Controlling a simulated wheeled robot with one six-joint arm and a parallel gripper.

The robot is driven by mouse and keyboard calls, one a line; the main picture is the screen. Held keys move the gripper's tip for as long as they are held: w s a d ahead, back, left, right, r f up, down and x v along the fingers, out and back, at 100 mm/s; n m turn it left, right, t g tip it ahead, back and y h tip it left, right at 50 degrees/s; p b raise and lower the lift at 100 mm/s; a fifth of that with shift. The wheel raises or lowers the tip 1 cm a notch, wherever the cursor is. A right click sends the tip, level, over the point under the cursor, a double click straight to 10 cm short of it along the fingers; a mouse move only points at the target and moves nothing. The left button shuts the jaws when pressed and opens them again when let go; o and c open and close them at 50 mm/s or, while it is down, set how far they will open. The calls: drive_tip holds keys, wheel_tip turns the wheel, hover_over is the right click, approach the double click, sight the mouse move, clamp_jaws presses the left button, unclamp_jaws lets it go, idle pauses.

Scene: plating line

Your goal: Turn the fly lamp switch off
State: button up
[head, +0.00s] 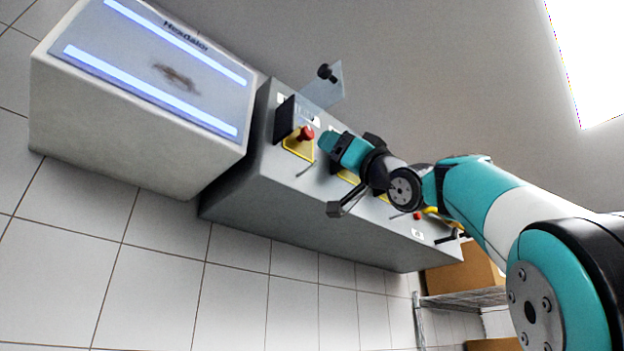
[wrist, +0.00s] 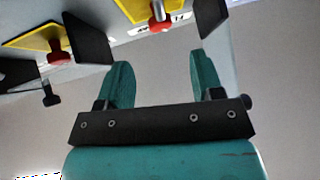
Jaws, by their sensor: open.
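The fly lamp (head: 145,75) is at the upper left of the head view, and its two blue-white tubes are glowing. Beside it, a grey cabinet (head: 265,185) carries several switches, whose labels are too small to read. A red switch knob on a yellow plate (head: 300,148) is nearest the lamp. In the wrist view, one red knob (wrist: 160,22) is ahead of the gap between my fingers, and another (wrist: 58,54) is at the upper left. My gripper (head: 330,143) is close to the cabinet face; in the wrist view (wrist: 161,70) it is open and empty, apart from the knobs.
A clear flap with a black knob (head: 326,73) stands out from the cabinet near the switch by the lamp. Dark plates (wrist: 88,38) flank the yellow plates. Cardboard boxes (head: 460,275) sit on a rack at the lower right. My arm hides part of the cabinet.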

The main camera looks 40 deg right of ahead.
sight(311, 135)
drive_tip(key=p+x, duration=0.5)
drive_tip(key=x, duration=0.3)
drive_tip(key=shift+r, duration=0.1)
drive_tip(key=shift+w+a+r+p, duration=0.15)
drive_tip(key=shift+w+r+p, duration=0.1)
drive_tip(key=shift+w+p, duration=0.15)
drive_tip(key=shift+c, duration=0.4)
drive_tip(key=c, duration=0.8)
drive_tip(key=shift+y, duration=0.3)
drive_tip(key=shift+c, duration=0.2)
